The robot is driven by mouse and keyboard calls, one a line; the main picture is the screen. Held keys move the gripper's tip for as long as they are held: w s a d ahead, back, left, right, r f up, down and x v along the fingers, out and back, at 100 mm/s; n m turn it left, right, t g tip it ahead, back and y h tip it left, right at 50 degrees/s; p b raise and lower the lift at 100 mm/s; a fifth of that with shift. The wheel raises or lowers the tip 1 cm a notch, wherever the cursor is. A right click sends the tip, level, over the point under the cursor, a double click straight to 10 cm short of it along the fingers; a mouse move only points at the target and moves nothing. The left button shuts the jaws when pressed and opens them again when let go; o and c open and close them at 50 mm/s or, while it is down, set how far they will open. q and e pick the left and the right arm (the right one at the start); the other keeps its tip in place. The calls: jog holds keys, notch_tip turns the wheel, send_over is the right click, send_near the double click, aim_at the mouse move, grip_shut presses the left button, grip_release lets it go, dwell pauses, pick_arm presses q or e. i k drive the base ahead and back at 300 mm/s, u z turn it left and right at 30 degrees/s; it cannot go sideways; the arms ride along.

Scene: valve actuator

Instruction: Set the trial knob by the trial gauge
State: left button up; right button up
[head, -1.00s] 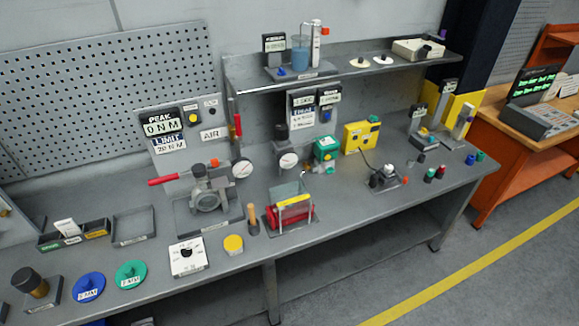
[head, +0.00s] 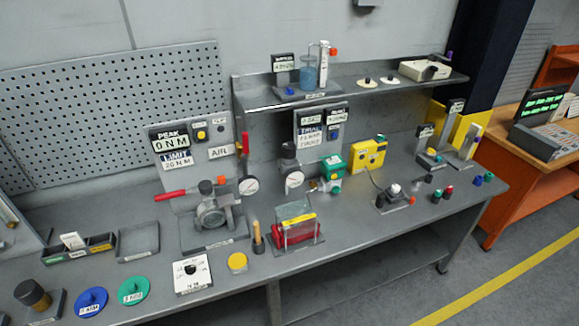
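Neither of my grippers is in view. A grey panel (head: 321,127) with small dark and light displays stands at the middle back of the bench. One display seems to read "TRIAL", but its lettering is too small to be sure. A regulator with a black knob (head: 288,150) stands in front of it, with a round white dial gauge (head: 294,180) below the knob. Another round gauge (head: 248,186) stands further left. A white plate (head: 192,275) with a black dial knob lies at the front. I cannot tell for certain which knob and gauge are the trial ones.
A valve (head: 212,212) with a red lever stands left of centre. A clear guard over a red part (head: 293,232) stands right of it. Blue (head: 91,302) and green (head: 133,290) discs lie front left. A yellow box (head: 370,154) stands behind. The shelf (head: 345,88) overhangs the back.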

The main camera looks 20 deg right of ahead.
aim_at(288, 148)
jog(key=u, duration=0.4)
jog(key=i, duration=0.85)
jog(key=z, duration=0.5)
